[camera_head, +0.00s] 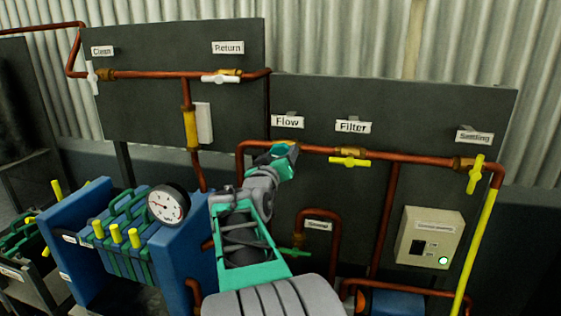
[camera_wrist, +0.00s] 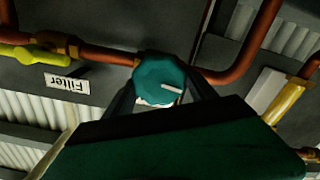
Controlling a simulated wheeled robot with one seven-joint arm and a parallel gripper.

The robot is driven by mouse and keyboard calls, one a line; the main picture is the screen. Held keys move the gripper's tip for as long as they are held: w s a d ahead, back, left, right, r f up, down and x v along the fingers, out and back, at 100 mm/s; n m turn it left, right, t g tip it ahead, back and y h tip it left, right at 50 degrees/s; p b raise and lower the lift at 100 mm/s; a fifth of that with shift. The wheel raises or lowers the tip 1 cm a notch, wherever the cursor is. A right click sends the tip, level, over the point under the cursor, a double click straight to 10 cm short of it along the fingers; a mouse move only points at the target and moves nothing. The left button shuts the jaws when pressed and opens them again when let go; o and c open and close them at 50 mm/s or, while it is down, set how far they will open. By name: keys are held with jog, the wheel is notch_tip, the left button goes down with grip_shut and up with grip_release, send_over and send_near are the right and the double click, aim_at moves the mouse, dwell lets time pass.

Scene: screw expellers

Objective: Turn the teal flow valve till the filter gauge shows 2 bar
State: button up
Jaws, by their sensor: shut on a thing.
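The teal flow valve (camera_wrist: 158,76) is a round faceted knob on the copper pipe, with a pale pointer mark, in the wrist view. My gripper (camera_wrist: 163,88) has one dark finger on each side of the knob and is shut on it. In the head view my gripper (camera_head: 284,156) is at the pipe just below the "Flow" label (camera_head: 287,121), and its hand hides the knob. The filter gauge (camera_head: 168,204) is a round white dial with a dark rim on the blue filter press (camera_head: 185,262); its needle is too small to read exactly.
A yellow-handled filter valve (camera_head: 349,161) is right of my gripper on the same pipe, under the "Filter" label (camera_head: 353,126). A green-handled valve (camera_head: 292,252) sits lower down. Copper pipes and a beige control box (camera_head: 430,238) are on the dark panel further right.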

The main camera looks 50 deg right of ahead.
jog(key=shift+n+b, duration=0.3)
jog(key=shift+n, duration=0.6)
jog(key=o, duration=1.4)
jog(key=shift+c, duration=0.2)
jog(key=shift+a, duration=0.1)
jog(key=b+v, duration=0.2)
jog(key=v, duration=0.5)
jog(key=shift+s+a, duration=0.2)
jog(key=shift+a, duration=0.1)
